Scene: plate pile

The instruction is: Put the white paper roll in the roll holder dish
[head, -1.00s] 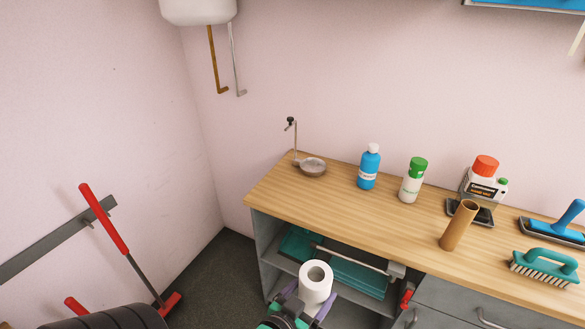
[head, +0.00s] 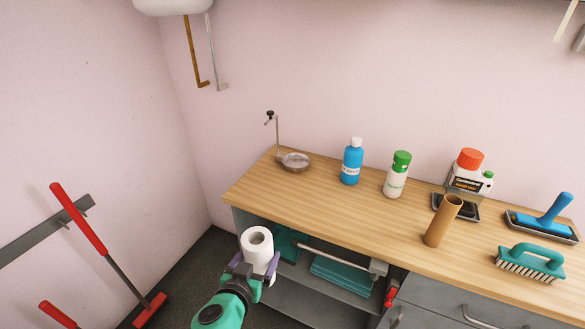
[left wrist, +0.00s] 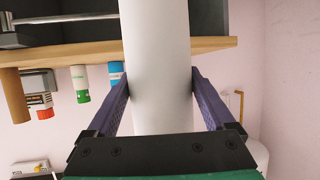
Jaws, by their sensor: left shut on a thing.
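The white paper roll (head: 257,246) is upright in my left gripper (head: 256,270), in front of the workbench's left end and below the level of its top. The gripper is shut on the roll. In the left wrist view the roll (left wrist: 158,60) stands between the two purple fingers of the gripper (left wrist: 160,95), and the picture is upside down. The roll holder dish (head: 296,163), a small metal dish beside a thin upright rod with a dark knob, sits empty at the back left of the benchtop. My right gripper is not in view.
On the wooden benchtop (head: 330,205) stand a blue bottle (head: 352,162), a green-capped bottle (head: 397,175), a brown tube (head: 443,222), a red-capped container (head: 468,172) and brushes (head: 530,262). The benchtop's front left is clear. A white basin (head: 172,5) hangs above left.

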